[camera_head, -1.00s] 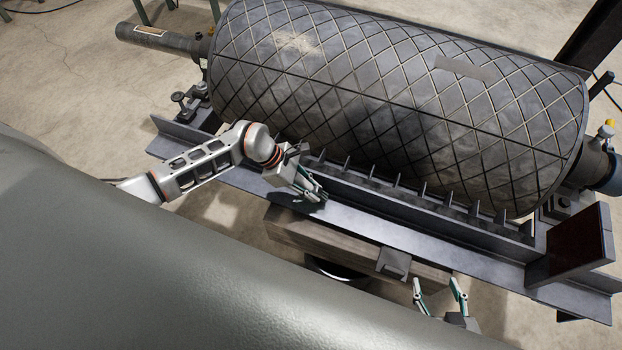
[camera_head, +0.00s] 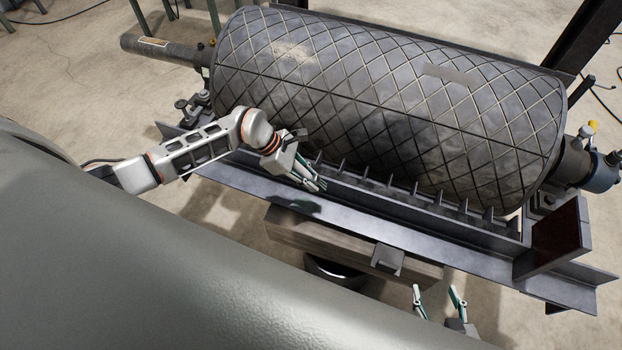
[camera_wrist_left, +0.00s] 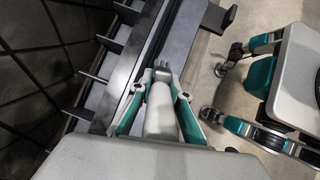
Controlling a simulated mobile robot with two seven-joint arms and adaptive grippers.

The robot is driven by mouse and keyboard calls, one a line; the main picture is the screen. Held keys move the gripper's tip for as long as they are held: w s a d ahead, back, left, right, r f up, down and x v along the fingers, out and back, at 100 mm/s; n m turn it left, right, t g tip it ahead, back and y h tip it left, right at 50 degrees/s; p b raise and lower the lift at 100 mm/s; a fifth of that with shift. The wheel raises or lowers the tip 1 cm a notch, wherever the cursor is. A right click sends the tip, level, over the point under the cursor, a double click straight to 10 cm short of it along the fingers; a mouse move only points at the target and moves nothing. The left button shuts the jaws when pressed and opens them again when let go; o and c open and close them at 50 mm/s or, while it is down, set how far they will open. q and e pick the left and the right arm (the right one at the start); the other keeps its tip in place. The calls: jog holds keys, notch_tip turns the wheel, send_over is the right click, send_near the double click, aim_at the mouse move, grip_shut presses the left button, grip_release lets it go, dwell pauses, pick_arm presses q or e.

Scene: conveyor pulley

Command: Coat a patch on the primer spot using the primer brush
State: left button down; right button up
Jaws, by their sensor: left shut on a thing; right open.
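The large drum (camera_head: 400,110) with a diamond-grooved cover lies across the head view. It has a pale worn patch (camera_head: 292,50) at its upper left and a grey-brown rectangular patch (camera_head: 450,76) at its upper right. I cannot tell which is the primer spot. My left gripper (camera_head: 318,184) is in front of the drum's lower side, above the steel beam. In the left wrist view (camera_wrist_left: 161,72) its fingers are closed around a pale rounded piece (camera_wrist_left: 160,108), likely the primer brush; its bristles are not clear. My right gripper (camera_head: 437,297) is open and empty at the bottom.
A steel beam (camera_head: 400,238) with a row of upright teeth (camera_head: 416,187) runs along the drum's front. A wooden block (camera_head: 320,243) with a small dark box (camera_head: 387,258) is below it. An upright plate (camera_head: 560,240) stands at the beam's right end.

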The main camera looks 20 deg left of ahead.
dwell(0.5)
pick_arm(q)
jog(key=s+p, duration=0.1)
jog(key=s+t+p, duration=0.1)
jog(key=p, duration=0.1)
jog(key=shift+s+f+t+y, duration=0.15)
jog(key=shift+f+t+y, duration=0.15)
jog(key=shift+f+y, duration=0.1)
